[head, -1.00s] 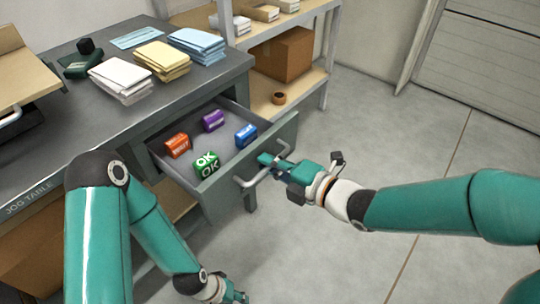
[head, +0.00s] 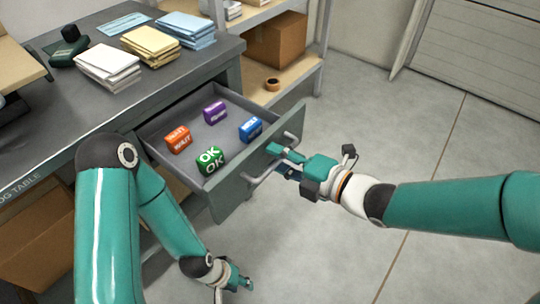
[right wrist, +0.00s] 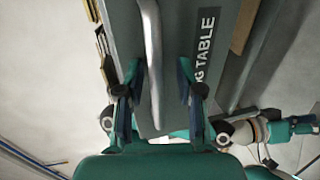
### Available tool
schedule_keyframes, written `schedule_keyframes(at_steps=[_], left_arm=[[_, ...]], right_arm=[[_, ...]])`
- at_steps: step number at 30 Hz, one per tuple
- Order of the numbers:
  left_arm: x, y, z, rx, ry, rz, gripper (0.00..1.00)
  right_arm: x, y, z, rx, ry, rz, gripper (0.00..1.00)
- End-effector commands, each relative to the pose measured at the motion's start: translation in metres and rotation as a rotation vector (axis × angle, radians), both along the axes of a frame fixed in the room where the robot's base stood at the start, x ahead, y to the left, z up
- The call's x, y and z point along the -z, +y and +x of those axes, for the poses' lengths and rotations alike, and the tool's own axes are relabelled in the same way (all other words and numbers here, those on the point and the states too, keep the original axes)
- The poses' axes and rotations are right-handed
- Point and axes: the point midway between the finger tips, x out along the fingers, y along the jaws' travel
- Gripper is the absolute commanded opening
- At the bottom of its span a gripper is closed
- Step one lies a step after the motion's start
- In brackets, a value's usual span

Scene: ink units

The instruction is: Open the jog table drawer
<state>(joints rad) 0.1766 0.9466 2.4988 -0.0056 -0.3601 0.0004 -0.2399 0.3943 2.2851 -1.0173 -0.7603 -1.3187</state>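The jog table drawer (head: 225,199) is pulled out, with its inside showing. Its pale bar handle (head: 258,182) is on the drawer front and also shows in the right wrist view (right wrist: 153,60). My right gripper (head: 279,160) is at the handle's right part. In the right wrist view, its two fingers (right wrist: 158,90) stand on either side of the bar, with visible gaps to it. My left gripper (head: 243,284) is low over the floor, away from the drawer; its finger spacing is too small to tell.
Paper stacks (head: 108,66) lie on the table top (head: 75,110). A shelf (head: 300,82) stands behind. The floor at right is clear.

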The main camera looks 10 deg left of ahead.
Motion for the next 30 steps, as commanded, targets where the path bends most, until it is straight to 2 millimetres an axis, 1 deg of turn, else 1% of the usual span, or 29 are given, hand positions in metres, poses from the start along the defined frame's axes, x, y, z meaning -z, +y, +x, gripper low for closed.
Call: schedule_keyframes(at_steps=[9,14,17,27,30], left_arm=[[-0.001,0.000,0.000,0.000,0.000,0.000,0.40],[-0.001,0.000,0.000,0.000,0.000,0.000,0.40],[-0.001,0.000,0.000,0.000,0.000,0.000,0.40],[-0.001,0.000,0.000,0.000,0.000,0.000,0.40],[-0.001,0.000,0.000,0.000,0.000,0.000,0.40]], right_arm=[[-0.002,0.000,0.000,-0.001,-0.004,0.003,0.37],[-0.004,-0.007,-0.003,-0.001,-0.005,0.003,0.37],[-0.007,-0.018,-0.009,0.001,-0.005,0.003,0.37],[-0.019,-0.076,-0.040,0.003,-0.005,0.001,0.37],[-0.022,-0.088,-0.048,0.003,-0.004,0.002,0.37]])
